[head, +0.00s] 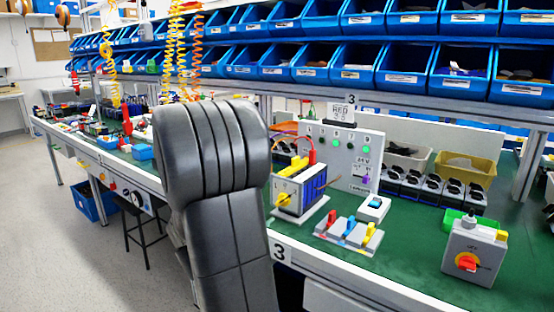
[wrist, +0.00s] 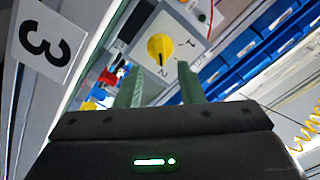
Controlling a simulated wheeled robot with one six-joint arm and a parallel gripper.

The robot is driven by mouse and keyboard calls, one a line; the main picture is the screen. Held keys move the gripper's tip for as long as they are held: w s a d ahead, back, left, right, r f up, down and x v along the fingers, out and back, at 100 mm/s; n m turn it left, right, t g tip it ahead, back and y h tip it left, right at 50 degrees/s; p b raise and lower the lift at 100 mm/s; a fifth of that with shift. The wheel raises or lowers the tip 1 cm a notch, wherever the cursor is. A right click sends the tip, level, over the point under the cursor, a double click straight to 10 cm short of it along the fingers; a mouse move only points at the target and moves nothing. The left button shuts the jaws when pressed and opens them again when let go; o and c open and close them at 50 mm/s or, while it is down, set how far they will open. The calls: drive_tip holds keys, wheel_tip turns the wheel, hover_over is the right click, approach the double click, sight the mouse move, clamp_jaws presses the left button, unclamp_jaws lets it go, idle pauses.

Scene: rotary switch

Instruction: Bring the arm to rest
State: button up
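My gripper (wrist: 161,78) shows in the wrist view as two green fingers with a clear gap between them; it is open and nothing is held. Beyond the fingertips is a grey switch face with a yellow rotary knob (wrist: 160,48) and the printed numbers 1 and 2. The knob appears apart from the fingers. In the head view my dark grey arm stands in the foreground and the gripper is not visible. A box with a yellow knob (head: 283,199) stands on the green bench just right of my arm.
A grey box with a red knob (head: 467,263) stands on the bench (head: 400,270) at right. Coloured levers (head: 350,232) and a panel with lights (head: 345,150) are nearer the middle. Blue bins (head: 400,70) hang above. A stool (head: 140,225) and open floor lie left.

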sight(279, 203)
drive_tip(key=x, duration=0.6)
drive_tip(key=shift+w+d+b, duration=0.2)
drive_tip(key=shift+b, duration=0.15)
